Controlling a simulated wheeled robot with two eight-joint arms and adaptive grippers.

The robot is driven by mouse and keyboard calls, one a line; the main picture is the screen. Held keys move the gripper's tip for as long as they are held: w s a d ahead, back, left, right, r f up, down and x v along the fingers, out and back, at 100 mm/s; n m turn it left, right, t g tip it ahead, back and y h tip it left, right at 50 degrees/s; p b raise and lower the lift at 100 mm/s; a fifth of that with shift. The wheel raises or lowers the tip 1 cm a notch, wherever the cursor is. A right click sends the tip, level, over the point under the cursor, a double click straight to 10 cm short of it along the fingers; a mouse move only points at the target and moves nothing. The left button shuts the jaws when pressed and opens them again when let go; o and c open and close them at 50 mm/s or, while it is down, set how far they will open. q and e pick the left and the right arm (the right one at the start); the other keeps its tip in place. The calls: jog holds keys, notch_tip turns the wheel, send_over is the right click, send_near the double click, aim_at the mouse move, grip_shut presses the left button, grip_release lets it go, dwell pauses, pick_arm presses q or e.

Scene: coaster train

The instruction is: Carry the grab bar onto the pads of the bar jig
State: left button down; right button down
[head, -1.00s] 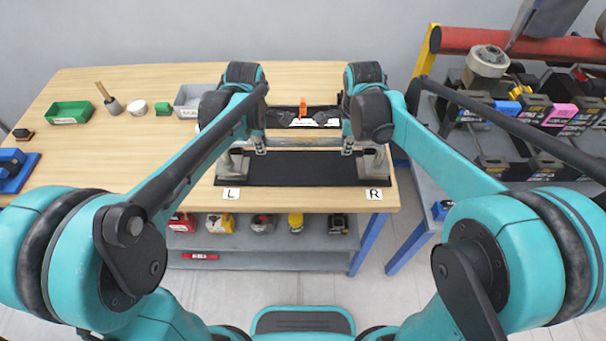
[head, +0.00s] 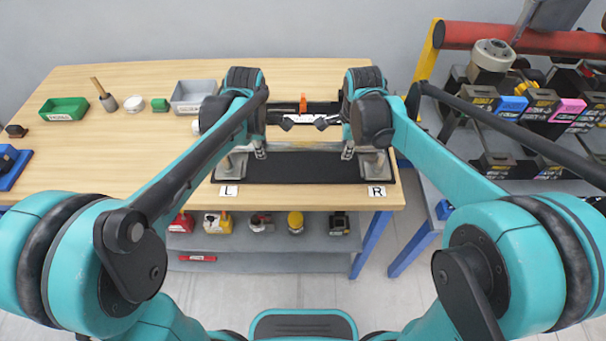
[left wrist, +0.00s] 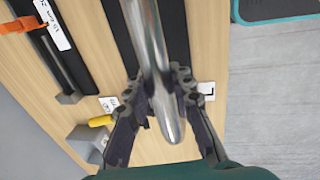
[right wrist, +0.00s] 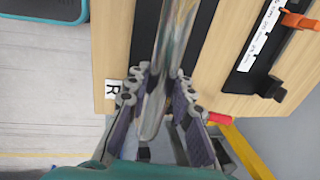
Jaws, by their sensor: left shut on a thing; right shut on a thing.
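The grab bar (head: 303,144) is a shiny metal tube held level across the space between my two grippers. My left gripper (head: 260,151) is shut on its left end and my right gripper (head: 348,151) on its right end. In the left wrist view the bar (left wrist: 150,45) runs between the fingers, and in the right wrist view the bar (right wrist: 174,40) does too. The bar jig has a black base (head: 303,170) with a grey post near the L label (head: 228,190) and another near the R label (head: 376,191). The bar appears over the jig; contact with the pads cannot be told.
A black strip with an orange clip (head: 303,101) and white label lies behind the jig. A green bin (head: 64,109) and grey bin (head: 190,95) stand on the table's left. A trolley with several dark boxes (head: 540,103) stands at the right.

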pick_arm(q)
jog(key=shift+f, duration=0.4)
pick_arm(e)
jog(key=shift+f, duration=0.4)
pick_arm(q)
jog(key=c, duration=1.3)
grip_release()
jog(key=shift+r, duration=0.1)
pick_arm(e)
jog(key=c, duration=1.3)
grip_release()
jog(key=shift+r, duration=0.15)
jog(key=shift+s+r, duration=0.1)
jog(key=shift+r, duration=0.1)
pick_arm(q)
jog(key=r, duration=0.4)
jog(key=s+r, duration=0.1)
jog(key=r, duration=0.3)
jog(key=s+r, duration=0.1)
jog(key=r, duration=0.2)
jog(key=shift+s+r, duration=0.2)
jog(key=shift+r, duration=0.2)
pick_arm(e)
jog(key=r, duration=0.3)
jog(key=s+r, duration=0.1)
jog(key=r, duration=0.3)
jog(key=s+r, duration=0.1)
jog(key=r, duration=0.3)
jog(key=shift+s+r, duration=0.15)
